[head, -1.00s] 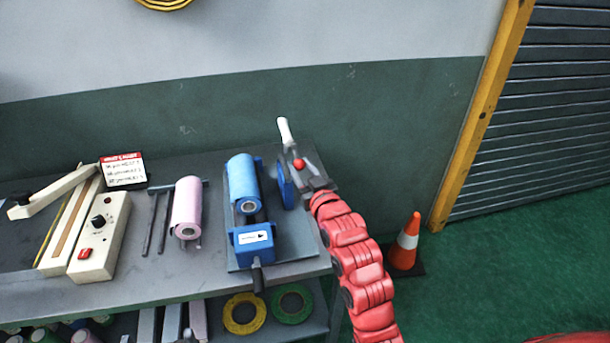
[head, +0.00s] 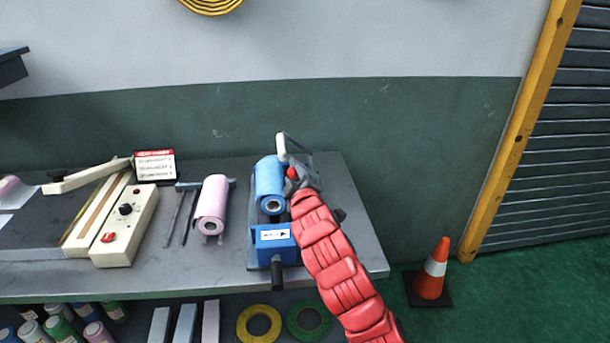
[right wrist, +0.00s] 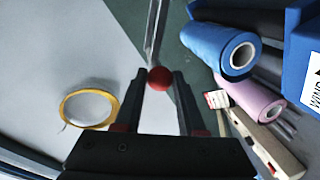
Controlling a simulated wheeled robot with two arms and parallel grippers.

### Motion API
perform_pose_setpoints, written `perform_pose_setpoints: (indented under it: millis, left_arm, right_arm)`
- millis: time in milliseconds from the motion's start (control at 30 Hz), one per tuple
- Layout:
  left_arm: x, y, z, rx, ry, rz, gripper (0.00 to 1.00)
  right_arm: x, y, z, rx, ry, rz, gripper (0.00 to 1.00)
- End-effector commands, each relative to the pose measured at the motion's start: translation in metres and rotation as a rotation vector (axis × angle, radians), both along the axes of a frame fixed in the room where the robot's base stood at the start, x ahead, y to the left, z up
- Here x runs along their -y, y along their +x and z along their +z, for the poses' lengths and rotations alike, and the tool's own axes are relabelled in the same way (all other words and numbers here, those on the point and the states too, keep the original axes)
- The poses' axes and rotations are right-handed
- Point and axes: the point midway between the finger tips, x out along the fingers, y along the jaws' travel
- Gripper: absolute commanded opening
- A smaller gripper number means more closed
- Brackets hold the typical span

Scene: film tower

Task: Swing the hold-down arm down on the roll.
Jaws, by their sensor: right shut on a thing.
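The blue film roll (head: 268,180) lies in the blue winder (head: 272,238) on the bench; it also shows in the right wrist view (right wrist: 215,45). The hold-down arm has a white end (head: 281,147), a thin metal bar and a red ball knob (head: 292,173). It stands raised near the roll's far right end; I cannot tell whether it touches the roll. My right gripper (head: 296,178) is shut on the red knob, which sits between the fingertips (right wrist: 160,84) in the right wrist view. My red right arm hides the winder's right side. My left gripper is not in view.
A pink roll (head: 212,200) and a cream sealer (head: 125,225) stand left of the winder. A small sign (head: 155,166) is behind them. Tape rolls lie on the lower shelf. A traffic cone (head: 432,270) stands on the floor right of the bench.

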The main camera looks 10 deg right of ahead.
Motion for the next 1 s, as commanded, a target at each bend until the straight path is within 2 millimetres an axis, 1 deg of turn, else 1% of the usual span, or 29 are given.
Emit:
perform_pose_setpoints:
  millis: [33, 300, 600, 800, 1000]
  left_arm:
    - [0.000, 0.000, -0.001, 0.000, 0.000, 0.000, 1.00]
    - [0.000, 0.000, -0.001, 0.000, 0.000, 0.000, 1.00]
    - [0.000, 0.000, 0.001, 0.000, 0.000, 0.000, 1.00]
    - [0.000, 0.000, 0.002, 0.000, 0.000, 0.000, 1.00]
    - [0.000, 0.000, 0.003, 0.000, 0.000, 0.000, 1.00]
  right_arm:
    - [-0.006, 0.000, -0.004, 0.000, -0.046, 0.003, 0.00]
    - [-0.023, 0.000, -0.022, 0.001, -0.301, 0.003, 0.00]
    - [-0.033, 0.000, -0.045, -0.002, -0.538, 0.002, 0.00]
    - [-0.036, 0.000, -0.054, 0.002, -0.641, 0.003, 0.00]
    - [-0.037, 0.000, -0.059, 0.002, -0.698, 0.002, 0.00]
